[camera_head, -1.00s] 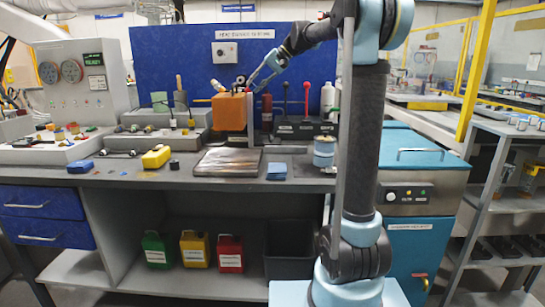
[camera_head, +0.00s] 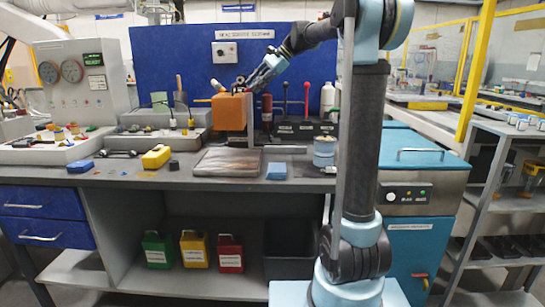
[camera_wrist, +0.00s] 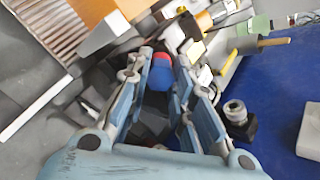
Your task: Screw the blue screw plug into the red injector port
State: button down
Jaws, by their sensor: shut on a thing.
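The blue screw plug (camera_wrist: 160,77) is between the fingers of my gripper (camera_wrist: 161,62) in the wrist view, and the gripper is shut on it. The red injector port (camera_wrist: 162,58) shows as a red rim just beyond the plug, in line with it. I cannot tell how deep the plug sits in the port. In the head view my gripper (camera_head: 246,84) reaches down from the upper right to the top right of an orange block (camera_head: 229,107). The plug and port are too small or hidden to make out there.
A metal plate (camera_head: 226,162) and a blue pad (camera_head: 277,171) lie on the bench in front of the block. A box with levers (camera_head: 304,131) stands to the right. A yellow block (camera_head: 156,157) lies to the left. A blue panel (camera_head: 172,62) rises behind.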

jog(key=m, duration=0.3)
jog(key=shift+m, duration=0.3)
jog(key=m, duration=0.8)
jog(key=shift+m, duration=0.3)
jog(key=shift+m, duration=0.9)
jog(key=m, duration=0.5)
jog(key=shift+s+f, duration=0.1)
jog(key=m, duration=0.5)
